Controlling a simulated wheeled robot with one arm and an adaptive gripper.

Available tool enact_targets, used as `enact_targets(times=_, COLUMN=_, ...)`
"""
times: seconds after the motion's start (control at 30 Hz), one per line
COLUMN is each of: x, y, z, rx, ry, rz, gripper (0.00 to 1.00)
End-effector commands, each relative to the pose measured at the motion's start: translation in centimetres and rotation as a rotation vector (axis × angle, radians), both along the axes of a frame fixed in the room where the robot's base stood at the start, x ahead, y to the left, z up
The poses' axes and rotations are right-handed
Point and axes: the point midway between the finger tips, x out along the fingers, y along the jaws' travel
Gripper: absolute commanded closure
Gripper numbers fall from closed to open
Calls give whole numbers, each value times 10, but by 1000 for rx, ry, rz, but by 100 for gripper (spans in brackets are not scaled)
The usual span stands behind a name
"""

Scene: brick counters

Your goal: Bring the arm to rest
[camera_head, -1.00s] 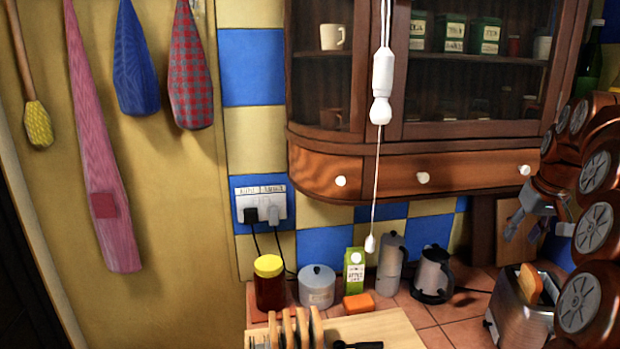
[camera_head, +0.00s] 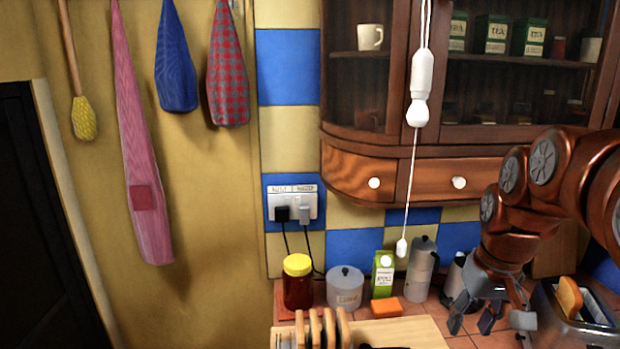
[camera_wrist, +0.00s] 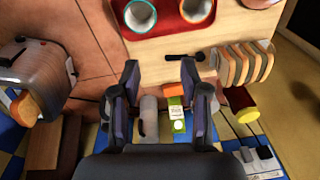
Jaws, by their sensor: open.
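My gripper (camera_head: 494,322) hangs from my copper-coloured arm at the right of the head view, in front of the counter between the metal coffee pot (camera_head: 421,268) and the toaster (camera_head: 575,318). Its fingers are spread and hold nothing. In the wrist view, my gripper (camera_wrist: 160,75) shows two dark fingers wide apart, with counter tiles and the wooden board's edge beyond the gap. The kettle (camera_head: 455,277) is partly hidden behind my gripper.
A jar with yellow lid (camera_head: 298,284), grey pot (camera_head: 345,289), green carton (camera_head: 382,275) and orange block (camera_head: 385,307) line the counter. A toast rack (camera_head: 328,327) stands on the board (camera_head: 418,332). A pull cord (camera_head: 410,190) hangs before the wall cabinet (camera_head: 410,170). A red tray (camera_wrist: 168,22) holds two cups.

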Motion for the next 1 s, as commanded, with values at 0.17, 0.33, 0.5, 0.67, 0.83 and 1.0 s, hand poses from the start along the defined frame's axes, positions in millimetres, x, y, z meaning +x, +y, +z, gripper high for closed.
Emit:
enact_targets(times=0.17, x=-38, y=28, z=-18, rx=-6, ry=47, rz=25, gripper=55)
enact_targets(times=0.33, x=-75, y=49, z=-37, rx=-13, ry=92, rz=41, gripper=55)
enact_targets(times=0.5, x=-114, y=66, z=-57, rx=-20, ry=138, rz=52, gripper=55)
enact_targets(times=0.67, x=-152, y=76, z=-75, rx=-32, ry=179, rz=56, gripper=55)
enact_targets(times=0.83, x=-188, y=83, z=-93, rx=-44, ry=213, rz=56, gripper=55)
enact_targets(times=1.0, x=-210, y=85, z=-105, rx=-51, ry=239, rz=55, gripper=55)
